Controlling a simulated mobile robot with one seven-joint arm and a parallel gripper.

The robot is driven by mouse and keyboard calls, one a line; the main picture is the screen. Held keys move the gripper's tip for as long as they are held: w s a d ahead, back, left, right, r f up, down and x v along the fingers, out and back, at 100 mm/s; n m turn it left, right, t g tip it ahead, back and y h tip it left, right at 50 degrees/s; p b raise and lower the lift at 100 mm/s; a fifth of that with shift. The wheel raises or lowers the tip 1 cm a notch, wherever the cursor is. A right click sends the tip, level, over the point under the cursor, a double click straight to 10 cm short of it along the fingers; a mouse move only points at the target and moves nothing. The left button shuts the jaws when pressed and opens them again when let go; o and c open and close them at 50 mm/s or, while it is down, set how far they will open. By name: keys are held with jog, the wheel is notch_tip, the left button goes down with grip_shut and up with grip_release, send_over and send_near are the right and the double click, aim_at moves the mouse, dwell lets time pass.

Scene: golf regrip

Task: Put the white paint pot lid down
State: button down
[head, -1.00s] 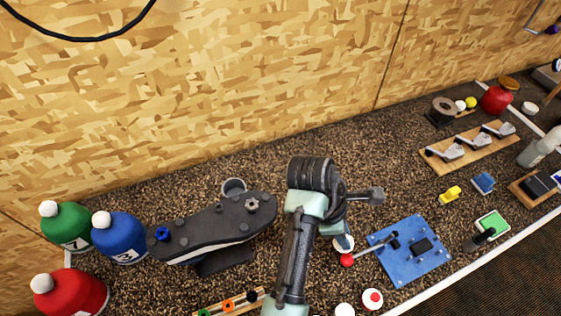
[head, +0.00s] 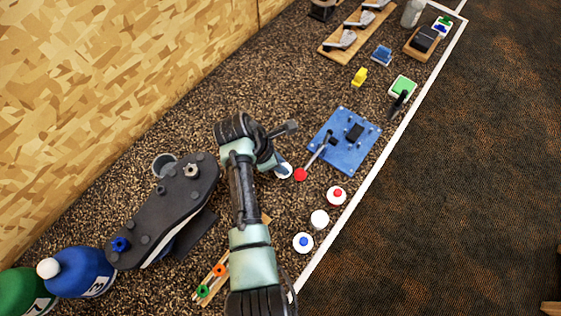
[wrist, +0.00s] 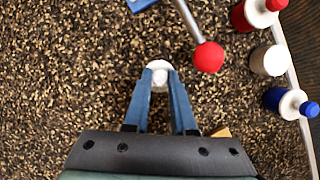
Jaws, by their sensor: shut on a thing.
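My gripper (wrist: 160,82) is shut on the white paint pot lid (wrist: 159,65), whose small round white top shows between the two blue fingertips in the wrist view. In the head view the lid (head: 284,172) shows just left of the red ball of a lever, partly hidden by my gripper. The lid is over bare speckled worktop; I cannot tell whether it touches it. The white paint pot (head: 320,218) stands to the lower right in the head view, and at the right in the wrist view (wrist: 270,60).
The red-ball lever (wrist: 208,57) reaches from the blue board (head: 345,140) close beside the lid. A red-topped pot (head: 336,195) and a blue-topped pot (head: 303,242) flank the white pot. A wooden rail with coloured rings (head: 212,279) lies lower left.

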jog(key=shift+f, duration=0.15)
jog(key=shift+f, duration=0.15)
jog(key=c, duration=0.7)
grip_release()
jog(key=shift+c, duration=0.2)
